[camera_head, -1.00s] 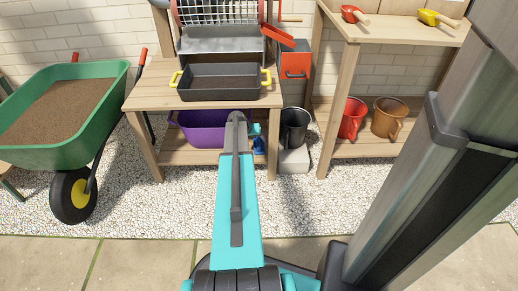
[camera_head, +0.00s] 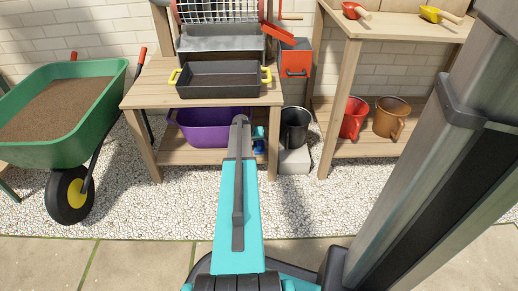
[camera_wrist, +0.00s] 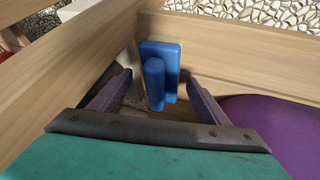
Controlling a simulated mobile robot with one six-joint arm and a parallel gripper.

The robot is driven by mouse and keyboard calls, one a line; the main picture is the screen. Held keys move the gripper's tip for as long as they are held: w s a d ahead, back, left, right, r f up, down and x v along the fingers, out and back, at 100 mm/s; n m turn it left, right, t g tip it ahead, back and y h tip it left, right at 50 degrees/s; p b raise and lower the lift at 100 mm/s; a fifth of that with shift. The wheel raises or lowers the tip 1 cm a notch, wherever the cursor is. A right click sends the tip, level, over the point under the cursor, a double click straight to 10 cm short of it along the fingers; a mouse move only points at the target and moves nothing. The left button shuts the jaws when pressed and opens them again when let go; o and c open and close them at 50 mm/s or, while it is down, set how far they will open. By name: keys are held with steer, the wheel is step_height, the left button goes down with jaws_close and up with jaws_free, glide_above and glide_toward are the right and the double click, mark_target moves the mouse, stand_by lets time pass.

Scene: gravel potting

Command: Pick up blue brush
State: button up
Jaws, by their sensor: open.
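The blue brush (camera_wrist: 160,65) shows in the wrist view, standing near the corner of the wooden bench's lower part, between and beyond my fingers. In the head view only a small blue part (camera_head: 259,146) shows on the bench's lower shelf, beside the front right leg. My gripper (camera_wrist: 153,92) is open, with one finger on each side of the brush in the wrist view. I cannot tell how deep the fingers reach.
A purple tub (camera_head: 205,127) is on the lower shelf (camera_head: 180,156), close beside my gripper. Wooden bench posts stand near it. A black pot (camera_head: 294,127) stands on a grey block (camera_head: 293,160) to the right. A green wheelbarrow (camera_head: 60,155) is at left.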

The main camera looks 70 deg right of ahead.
steer(key=shift+c, duration=0.3)
steer(key=c, duration=1.3)
steer(key=shift+o, duration=0.2)
steer(key=shift+r, duration=0.1)
steer(key=shift+r+p, duration=1)
steer(key=shift+r, duration=0.45)
steer(key=w+a+p, duration=0.2)
steer(key=a, duration=0.6)
steer(key=w+a+p, duration=0.2)
steer(key=a+p, duration=0.1)
steer(key=a, duration=0.6)
steer(key=shift+a+r, duration=0.2)
steer(key=shift+a, duration=0.1)
